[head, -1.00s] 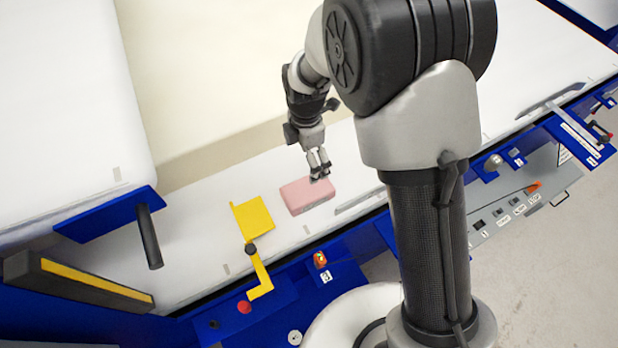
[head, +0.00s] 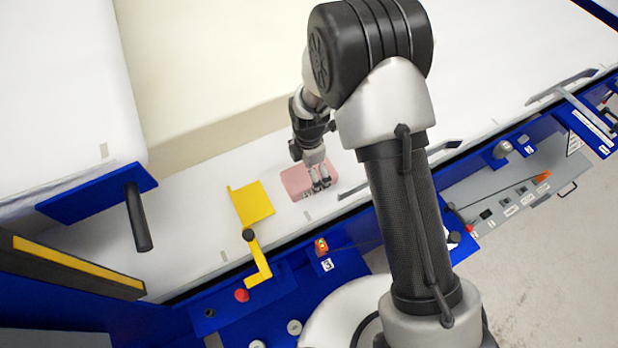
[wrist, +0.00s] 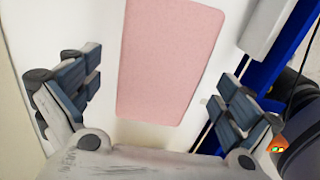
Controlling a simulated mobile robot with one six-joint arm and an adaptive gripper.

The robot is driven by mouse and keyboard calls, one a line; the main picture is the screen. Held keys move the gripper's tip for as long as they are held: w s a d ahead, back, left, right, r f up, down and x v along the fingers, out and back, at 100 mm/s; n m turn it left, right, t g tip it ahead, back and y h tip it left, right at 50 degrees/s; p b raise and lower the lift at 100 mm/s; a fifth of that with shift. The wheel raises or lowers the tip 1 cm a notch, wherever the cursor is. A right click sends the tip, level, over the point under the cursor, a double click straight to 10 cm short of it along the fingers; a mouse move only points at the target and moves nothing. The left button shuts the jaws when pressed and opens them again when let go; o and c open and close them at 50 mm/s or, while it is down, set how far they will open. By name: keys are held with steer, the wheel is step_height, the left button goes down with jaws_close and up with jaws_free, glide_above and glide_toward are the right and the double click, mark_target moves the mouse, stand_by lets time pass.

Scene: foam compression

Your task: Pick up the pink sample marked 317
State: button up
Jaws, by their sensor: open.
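The pink sample (head: 294,183) is a flat rectangular foam block lying on the white surface. Its marking is too small to read in the head view. In the head view my gripper (head: 318,187) points down over the block's right part and covers some of it. In the wrist view the pink sample (wrist: 170,60) lies between and beyond the two fingers, with clear space on both sides. My gripper (wrist: 155,108) is open and empty there. I cannot tell its exact height above the block.
A yellow angled plate (head: 252,204) stands left of the sample, with a yellow lever (head: 258,262) in front. A large cream block (head: 215,120) lies behind. A grey bar (head: 357,190) runs along the front edge to the right. A blue panel with a red button (head: 242,295) is in front.

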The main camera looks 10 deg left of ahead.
step_height(320, 180, down, 2)
steer(key=shift+f, duration=0.15)
steer(key=shift+c, duration=0.4)
steer(key=c, duration=0.9)
steer(key=shift+o, duration=0.2)
